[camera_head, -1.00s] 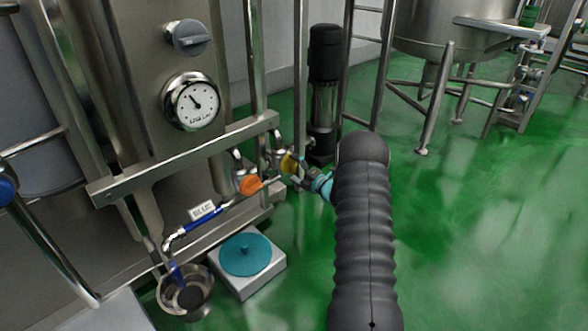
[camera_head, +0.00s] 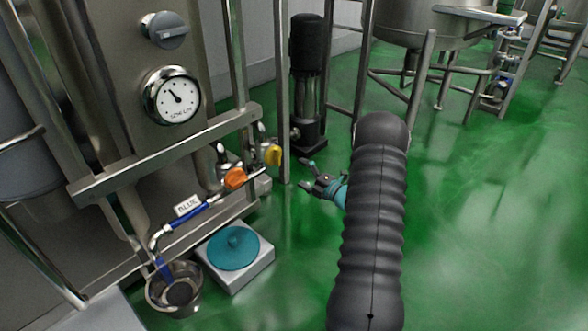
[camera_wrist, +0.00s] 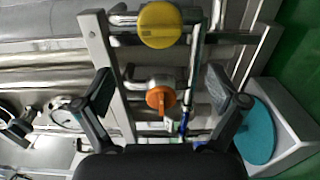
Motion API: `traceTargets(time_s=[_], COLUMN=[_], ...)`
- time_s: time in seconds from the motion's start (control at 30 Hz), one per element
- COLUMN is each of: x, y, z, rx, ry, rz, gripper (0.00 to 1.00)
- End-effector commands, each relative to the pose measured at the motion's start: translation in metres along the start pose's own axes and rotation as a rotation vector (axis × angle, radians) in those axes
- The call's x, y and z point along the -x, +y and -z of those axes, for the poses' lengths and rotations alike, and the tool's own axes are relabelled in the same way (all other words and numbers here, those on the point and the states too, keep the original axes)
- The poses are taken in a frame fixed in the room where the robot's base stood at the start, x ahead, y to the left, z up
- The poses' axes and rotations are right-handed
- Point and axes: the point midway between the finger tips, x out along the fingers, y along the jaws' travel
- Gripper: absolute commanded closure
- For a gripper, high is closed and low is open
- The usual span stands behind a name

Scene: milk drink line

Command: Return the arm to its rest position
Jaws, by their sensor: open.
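My gripper (camera_head: 306,177) is open and empty in the head view, in the air over the green floor, to the right of the valve rack. My dark ribbed arm stands to its right. In the wrist view both fingers of my gripper (camera_wrist: 160,98) are spread, with nothing between them that they touch. Beyond them are an orange valve knob (camera_wrist: 160,98) and a yellow knob (camera_wrist: 159,25). In the head view the orange knob (camera_head: 235,178) and yellow knob (camera_head: 272,155) are left of my gripper, clear of it.
A blue-handled pipe labelled BLUE (camera_head: 203,213) leads down toward a steel pot (camera_head: 155,300). A teal round plate (camera_head: 234,248) lies on a grey box beside it. A dark pump (camera_head: 307,85) and steel posts stand behind my gripper. The green floor at right is open.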

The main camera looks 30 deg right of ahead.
Motion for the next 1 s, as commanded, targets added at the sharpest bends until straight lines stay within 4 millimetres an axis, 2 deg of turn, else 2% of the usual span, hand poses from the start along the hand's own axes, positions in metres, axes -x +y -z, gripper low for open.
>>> traceTargets(time_s=[0.13,0.73,0.87,1.0], x=[0.007,0.007,0.01,0.032], y=[0.0,-0.002,-0.03,-0.085], z=[0.0,-0.001,-0.014,-0.032], rx=[0.0,-0.038,-0.164,-0.385], ry=[-0.001,-0.003,-0.075,-0.266], rz=[0.0,0.007,0.129,0.329], gripper=[0.04,0.04,0.04,0.04])
